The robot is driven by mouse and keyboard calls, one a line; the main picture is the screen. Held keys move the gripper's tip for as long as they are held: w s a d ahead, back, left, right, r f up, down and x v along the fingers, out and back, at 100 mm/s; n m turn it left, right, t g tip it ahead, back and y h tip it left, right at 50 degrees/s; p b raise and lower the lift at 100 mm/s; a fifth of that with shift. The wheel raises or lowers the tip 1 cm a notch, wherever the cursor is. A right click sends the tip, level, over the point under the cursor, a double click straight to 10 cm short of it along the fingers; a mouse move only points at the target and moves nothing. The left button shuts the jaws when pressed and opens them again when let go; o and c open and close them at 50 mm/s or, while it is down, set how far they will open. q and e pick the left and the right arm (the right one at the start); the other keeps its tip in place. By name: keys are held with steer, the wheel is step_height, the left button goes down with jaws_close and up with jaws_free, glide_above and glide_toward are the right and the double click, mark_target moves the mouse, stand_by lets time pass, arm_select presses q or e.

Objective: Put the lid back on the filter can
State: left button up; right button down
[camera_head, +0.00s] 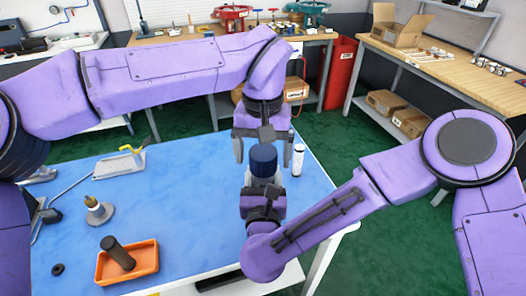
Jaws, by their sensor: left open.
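A dark blue cylinder (263,160) with a flat round top, which looks like the filter can or its lid, stands upright at the right part of the blue table (190,215). I cannot tell lid from can here. My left gripper (264,150) is open and points down from behind, its fingers apart to either side of the cylinder's top. My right gripper (263,182) reaches in from the front, right at the cylinder's lower part. Its fingertips are partly hidden, so its grip is unclear.
A white cylinder (298,160) stands close to the right of my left gripper. An orange tray (128,275) holds a dark cylinder (117,252). A grey cone-shaped part (98,211) and a small black ring (58,269) lie left. The table's middle is clear.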

arm_select(q)
steer(key=shift+r, duration=2.3)
steer(key=shift+c, duration=0.4)
